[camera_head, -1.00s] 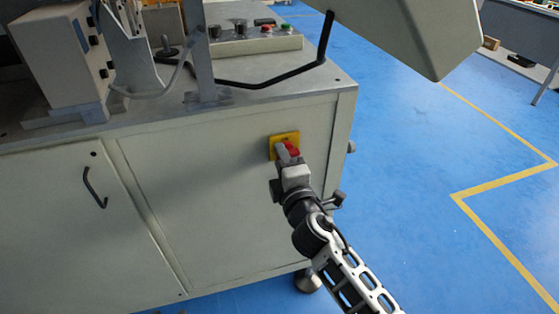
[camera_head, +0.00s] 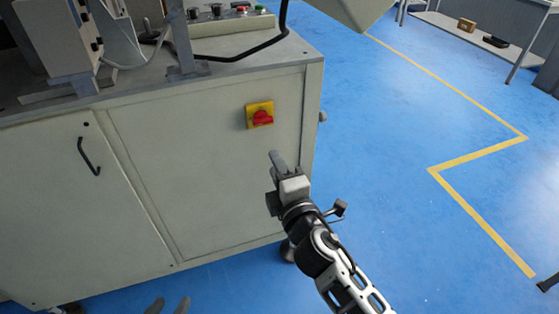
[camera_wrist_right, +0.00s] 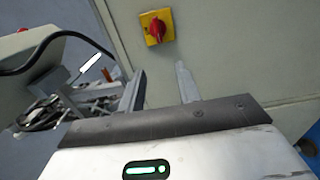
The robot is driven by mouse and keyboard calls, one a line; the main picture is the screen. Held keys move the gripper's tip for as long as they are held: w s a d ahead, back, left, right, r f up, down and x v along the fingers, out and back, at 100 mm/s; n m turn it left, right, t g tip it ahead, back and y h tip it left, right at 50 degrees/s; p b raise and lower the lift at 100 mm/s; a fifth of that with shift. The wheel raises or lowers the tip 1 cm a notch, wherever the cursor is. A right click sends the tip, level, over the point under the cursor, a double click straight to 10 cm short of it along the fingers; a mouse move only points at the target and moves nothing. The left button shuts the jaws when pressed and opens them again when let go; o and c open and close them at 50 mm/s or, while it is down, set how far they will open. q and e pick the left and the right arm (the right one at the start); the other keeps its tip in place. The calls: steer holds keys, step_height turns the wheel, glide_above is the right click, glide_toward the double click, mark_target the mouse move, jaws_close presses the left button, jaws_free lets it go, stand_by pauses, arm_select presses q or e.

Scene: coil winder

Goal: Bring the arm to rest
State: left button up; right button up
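My right gripper (camera_head: 277,158) is in front of the machine cabinet (camera_head: 200,170), below and slightly right of the rotary switch. In the right wrist view its two fingers (camera_wrist_right: 160,80) stand apart with nothing between them. The switch has a red knob (camera_head: 262,118) on a yellow plate (camera_head: 251,106). The red knob also shows ahead of the fingers in the right wrist view (camera_wrist_right: 158,27), clear of them. Only the fingertips of my left gripper (camera_head: 169,303) show, at the bottom edge of the head view. They are apart and empty.
The cabinet has a black door handle (camera_head: 88,156) and a control panel (camera_head: 230,22) on top. A bent black bar (camera_head: 245,54) reaches over the cabinet top. Blue floor (camera_head: 400,110) with yellow lines is open to the right. A shelf (camera_head: 470,32) stands at the back right.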

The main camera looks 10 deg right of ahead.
arm_select(q)
steer(key=shift+s+d, duration=0.1)
steer(key=shift+s, duration=0.2)
arm_select(e)
steer(key=shift+s, duration=0.6)
arm_select(q)
steer(key=shift+w+r, duration=0.1)
arm_select(e)
steer(key=shift+d, duration=0.1)
